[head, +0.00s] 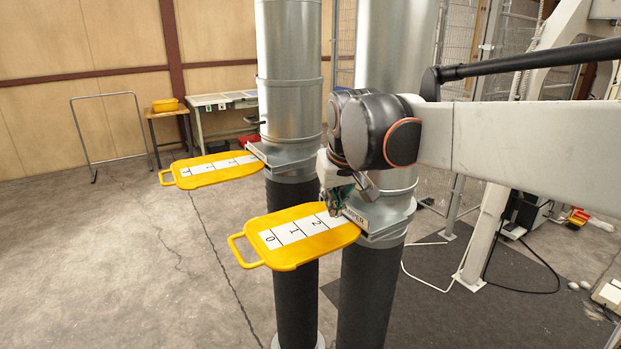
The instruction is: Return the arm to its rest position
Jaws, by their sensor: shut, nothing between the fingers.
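My gripper (335,203) hangs at the end of my arm (500,137), which reaches in from the right. It is shut and empty, just above the inner end of the near yellow damper plate (290,258). Whether it touches the plate cannot be told. The near plate sticks out to the left from the near metal pipe (395,40) and bears white scale marks with digits. A far yellow damper plate (205,180) sticks out likewise from the far metal pipe (290,50). My wrist hides part of the near pipe.
Both pipes stand upright with dark lower sections. At the back are a metal hoop stand (74,135), a small table with a yellow bin (165,105) and a workbench (222,100). A cable (530,292) lies on the floor at right. The floor at left is clear.

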